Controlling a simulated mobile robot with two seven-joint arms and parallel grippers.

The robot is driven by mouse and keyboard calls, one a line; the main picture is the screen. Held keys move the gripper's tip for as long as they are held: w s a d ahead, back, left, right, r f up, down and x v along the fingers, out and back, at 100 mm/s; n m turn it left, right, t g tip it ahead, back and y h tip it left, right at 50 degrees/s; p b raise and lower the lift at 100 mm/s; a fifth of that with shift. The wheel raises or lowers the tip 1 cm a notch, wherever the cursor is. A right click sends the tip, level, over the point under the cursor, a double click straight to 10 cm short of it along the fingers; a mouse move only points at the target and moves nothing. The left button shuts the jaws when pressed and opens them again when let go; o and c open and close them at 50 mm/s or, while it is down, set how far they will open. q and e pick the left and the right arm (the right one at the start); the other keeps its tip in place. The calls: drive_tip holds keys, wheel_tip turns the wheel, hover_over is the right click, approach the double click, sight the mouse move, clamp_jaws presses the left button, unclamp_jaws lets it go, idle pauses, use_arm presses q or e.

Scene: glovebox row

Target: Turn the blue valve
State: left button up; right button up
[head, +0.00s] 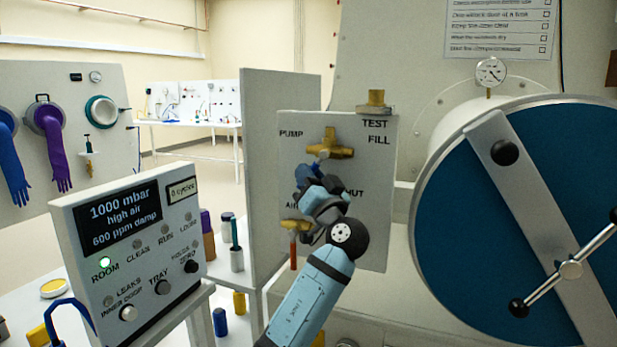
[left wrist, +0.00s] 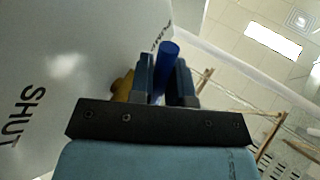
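The valve panel (head: 372,225) carries brass fittings and the labels PUMP, TEST, FILL and, partly covered, SHUT. The blue valve's handle (left wrist: 168,58) shows in the left wrist view as a tilted blue bar between the two fingers, with brass behind on the left. In the head view my gripper covers most of this valve. My left gripper (head: 312,178) is at the panel, below the upper brass fitting (head: 330,146). Its fingers (left wrist: 165,80) are close together with the handle filling the gap, so it looks shut on it. My right gripper is out of view.
A grey upright board (head: 262,150) stands left of the panel. The control box (head: 130,245) reads 1000 mbar, with its ROOM lamp green. A large blue round door (head: 455,240) with a bar handle (head: 570,269) stands at the right. A lower brass fitting (head: 296,226) is close to my gripper.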

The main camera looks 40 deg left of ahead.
use_arm(q)
drive_tip(key=o, duration=0.3)
drive_tip(key=shift+o, duration=0.2)
drive_tip(key=b+v, duration=0.1)
drive_tip(key=v, duration=1.3)
